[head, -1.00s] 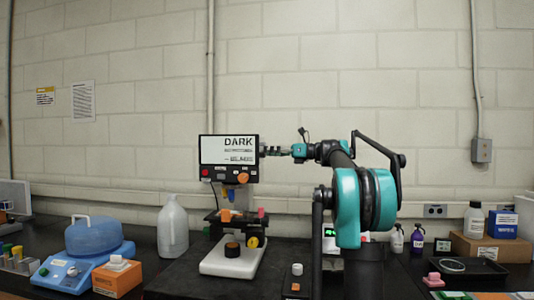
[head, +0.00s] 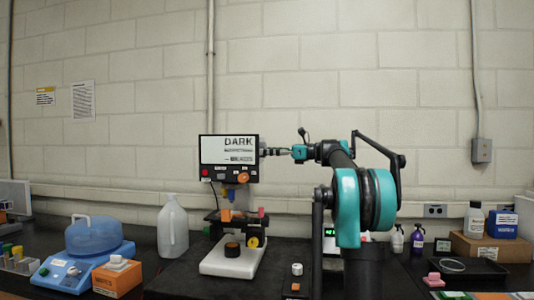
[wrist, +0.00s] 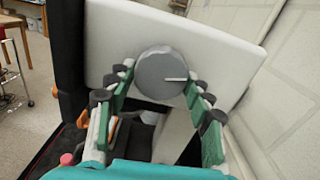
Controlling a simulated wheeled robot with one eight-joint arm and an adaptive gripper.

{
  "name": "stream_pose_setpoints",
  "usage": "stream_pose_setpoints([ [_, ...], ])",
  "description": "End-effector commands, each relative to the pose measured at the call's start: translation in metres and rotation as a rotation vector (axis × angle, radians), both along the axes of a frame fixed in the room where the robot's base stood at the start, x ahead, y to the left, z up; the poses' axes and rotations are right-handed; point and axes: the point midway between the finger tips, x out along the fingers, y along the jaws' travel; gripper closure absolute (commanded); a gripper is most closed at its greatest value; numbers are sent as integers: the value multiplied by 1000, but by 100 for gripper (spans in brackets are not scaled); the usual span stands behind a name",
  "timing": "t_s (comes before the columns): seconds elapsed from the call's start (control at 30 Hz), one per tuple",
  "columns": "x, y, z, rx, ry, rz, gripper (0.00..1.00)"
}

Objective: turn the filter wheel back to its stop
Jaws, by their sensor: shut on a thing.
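The filter wheel (wrist: 160,70) is a grey round knob with a white index line, on the side of a white housing (wrist: 215,45) in the wrist view. The line points right. My gripper (wrist: 160,82) has its green and grey fingers on either side of the wheel and is shut on it. In the head view my gripper (head: 272,152) reaches the right side of the instrument head (head: 229,178), whose screen (head: 228,150) reads DARK above smaller, blurred lines. The wheel itself is hidden there.
Below the head is a stage with an orange block (head: 226,215) and a white base (head: 225,262). A white jug (head: 173,230) and a blue-lidded bath (head: 93,237) stand to the left. A wall (head: 300,90) is close behind.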

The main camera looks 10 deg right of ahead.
Motion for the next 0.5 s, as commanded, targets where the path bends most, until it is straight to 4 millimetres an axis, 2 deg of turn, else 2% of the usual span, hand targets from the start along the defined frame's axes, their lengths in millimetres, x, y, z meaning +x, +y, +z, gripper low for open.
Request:
stream_pose_setpoints([
  [0.5, 2, -1, 1, -151, -465, -1, 78],
])
